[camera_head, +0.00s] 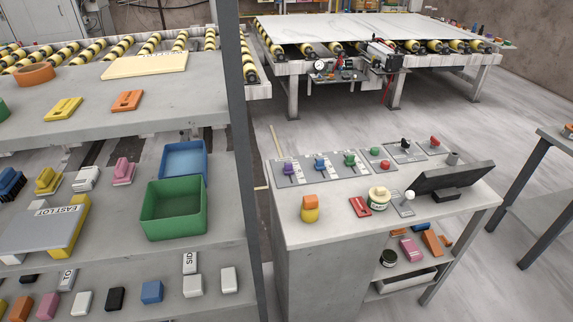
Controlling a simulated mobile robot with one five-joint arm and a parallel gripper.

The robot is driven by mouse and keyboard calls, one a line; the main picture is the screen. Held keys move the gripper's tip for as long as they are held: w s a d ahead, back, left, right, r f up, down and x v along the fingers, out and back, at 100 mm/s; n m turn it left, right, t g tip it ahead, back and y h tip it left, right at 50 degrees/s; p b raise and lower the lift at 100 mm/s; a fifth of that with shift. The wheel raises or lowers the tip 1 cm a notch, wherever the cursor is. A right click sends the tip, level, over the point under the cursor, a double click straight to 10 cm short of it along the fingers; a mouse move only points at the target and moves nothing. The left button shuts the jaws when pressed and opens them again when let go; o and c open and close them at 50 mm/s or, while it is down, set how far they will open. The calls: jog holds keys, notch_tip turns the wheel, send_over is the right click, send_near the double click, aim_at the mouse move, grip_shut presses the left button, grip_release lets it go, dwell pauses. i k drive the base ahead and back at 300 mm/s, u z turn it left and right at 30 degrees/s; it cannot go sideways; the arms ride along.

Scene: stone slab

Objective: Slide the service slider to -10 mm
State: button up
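The control desk (340,226) stands right of centre, with a row of grey control plates along its back edge. Three plates carry coloured knobs that may be sliders: purple (289,168), blue (320,164) and green (350,159). A white ball-topped lever (408,197) stands on a small plate nearer the front. Labels and scales are too small to read, so I cannot tell which one is the service slider or its setting. My gripper is not in view.
A dark tilted screen (453,177), a white jar (378,198) and an orange-yellow object (310,209) are on the desk. A shelf rack with a dark post (243,130) fills the left. Roller conveyors (400,65) lie behind. Floor is clear between desk and right table (555,190).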

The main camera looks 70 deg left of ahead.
aim_at(288, 170)
jog(key=u, duration=3.5)
